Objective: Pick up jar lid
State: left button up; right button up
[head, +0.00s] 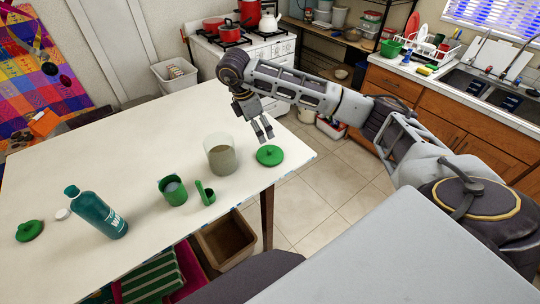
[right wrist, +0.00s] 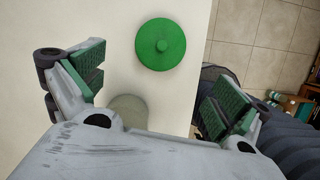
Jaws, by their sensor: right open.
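A round green lid (head: 270,155) with a small knob lies flat near the right edge of the white table. It also shows in the right wrist view (right wrist: 160,44), between and beyond the open fingers. A second green lid (head: 30,231) lies at the table's left. A clear jar (head: 221,155) with greyish-brown contents stands just left of the first lid; its pale round top shows in the right wrist view (right wrist: 128,113). My right gripper (head: 263,130) is open and empty above the lid, apart from it. My left gripper is not in view.
A green cup (head: 173,190), a small green holder (head: 205,193), a teal bottle (head: 95,212) and a white cap (head: 62,214) stand or lie left of the jar on the table (head: 130,140). The table's back area is clear. A brown bin (head: 225,240) is below the edge.

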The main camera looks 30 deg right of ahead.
jog(key=shift+f, duration=0.1)
jog(key=b, duration=0.1)
send_over(269, 152)
jog(key=w+a, duration=0.1)
jog(key=a, duration=0.1)
jog(key=shift+a+x, duration=0.2)
jog(key=shift+x, duration=0.75)
jog(key=shift+a+x, duration=0.2)
jog(key=shift+x, duration=0.7)
jog(key=shift+a+x, duration=0.15)
jog(key=shift+x, duration=2.2)
jog(key=shift+w, duration=0.2)
jog(key=shift+f, duration=0.1)
jog(key=shift+p+x, duration=0.95)
jog(key=shift+x, duration=1.6)
jog(key=shift+s, duration=0.1)
